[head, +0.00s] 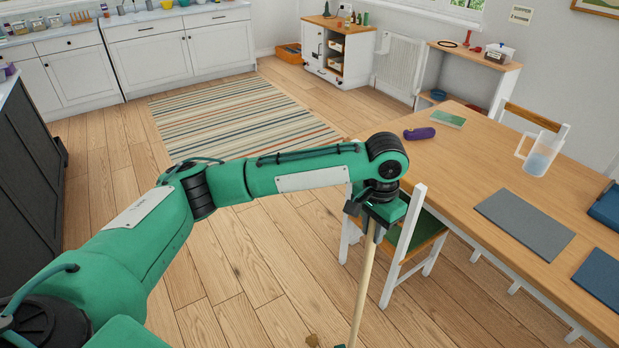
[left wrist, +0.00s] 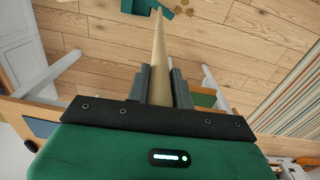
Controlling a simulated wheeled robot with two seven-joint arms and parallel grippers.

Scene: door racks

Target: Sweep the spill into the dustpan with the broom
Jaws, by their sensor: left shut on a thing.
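The broom's pale wooden handle (head: 363,285) runs down from my left gripper (head: 372,212) toward the floor beside a chair. My left gripper (left wrist: 160,88) is shut on this handle (left wrist: 158,55), one finger on each side of it. A green part (left wrist: 165,13) shows at the handle's far end; I cannot tell whether it is broom head or dustpan. Brown spill patches (left wrist: 187,4) lie on the floor close to it. A brown patch (head: 312,340) also shows at the bottom edge of the head view. My right gripper is out of view.
A white chair (head: 412,240) with a green seat stands just right of the handle. The wooden table (head: 465,170) fills the right side. A striped rug (head: 235,120) lies beyond my arm. Bare floor (head: 240,270) is open left of the handle.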

